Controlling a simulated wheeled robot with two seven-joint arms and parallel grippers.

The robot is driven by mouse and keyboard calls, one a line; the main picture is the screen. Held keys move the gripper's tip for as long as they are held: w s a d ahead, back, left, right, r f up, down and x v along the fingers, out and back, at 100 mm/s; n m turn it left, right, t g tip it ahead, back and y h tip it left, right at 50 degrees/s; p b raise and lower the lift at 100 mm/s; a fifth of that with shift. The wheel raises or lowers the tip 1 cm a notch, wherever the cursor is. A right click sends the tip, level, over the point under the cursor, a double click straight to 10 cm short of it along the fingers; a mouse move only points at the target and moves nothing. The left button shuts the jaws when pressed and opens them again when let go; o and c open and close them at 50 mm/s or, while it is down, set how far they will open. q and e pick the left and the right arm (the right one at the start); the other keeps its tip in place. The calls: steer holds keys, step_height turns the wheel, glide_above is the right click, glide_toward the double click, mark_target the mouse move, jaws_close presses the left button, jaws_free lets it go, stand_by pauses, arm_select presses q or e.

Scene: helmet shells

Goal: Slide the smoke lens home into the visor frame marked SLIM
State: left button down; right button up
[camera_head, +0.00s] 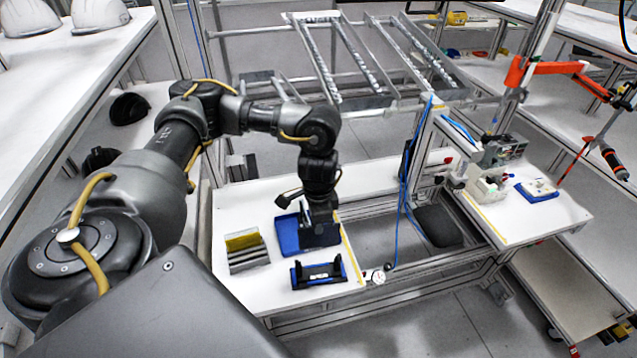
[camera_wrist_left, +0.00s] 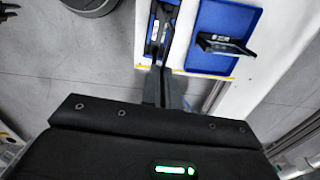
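My left gripper (camera_head: 320,208) points down over the white bench, above and behind the front stand. It looks shut on a thin dark plate, the smoke lens (camera_head: 322,236), which faces the head camera. In the left wrist view the lens (camera_wrist_left: 168,42) appears nearly edge-on beyond the fingers (camera_wrist_left: 164,85). A black visor frame (camera_head: 318,272) on a blue base stands at the front of the bench, apart from the lens; its white label is too small to read. In the left wrist view a dark labelled piece (camera_wrist_left: 225,46) is on the blue tray. My right gripper is out of view.
A lens rack (camera_head: 247,252) with a yellow lens stands at the bench's left. The blue tray (camera_head: 287,237) lies between rack and gripper. A second bench (camera_head: 535,215) at the right bears a fixture and a blue tray. A metal roller frame (camera_head: 350,60) spans the back.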

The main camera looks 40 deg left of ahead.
mark_target(318, 247)
arm_select(q)
steer(key=shift+w, duration=0.1)
steer(key=shift+s+a+f+b, duration=0.1)
steer(key=shift+f+b, duration=0.2)
steer(key=shift+f, duration=0.2)
steer(key=shift+s+a+f+b, duration=0.1)
steer(key=shift+f+b, duration=0.2)
steer(key=shift+f, duration=0.15)
step_height(318, 247, down, 2)
steer(key=shift+w+d+f+b, duration=0.1)
steer(key=shift+f+b, duration=0.15)
steer(key=shift+b, duration=0.4)
steer(key=shift+f+b, duration=0.35)
steer(key=shift+f, duration=0.4)
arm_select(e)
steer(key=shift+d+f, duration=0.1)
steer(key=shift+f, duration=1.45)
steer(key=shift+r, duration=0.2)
arm_select(q)
steer(key=shift+p, duration=0.45)
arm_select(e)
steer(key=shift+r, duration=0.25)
arm_select(q)
steer(key=shift+p, duration=0.5)
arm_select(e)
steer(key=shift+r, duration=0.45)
arm_select(q)
steer(key=shift+p, duration=0.3)
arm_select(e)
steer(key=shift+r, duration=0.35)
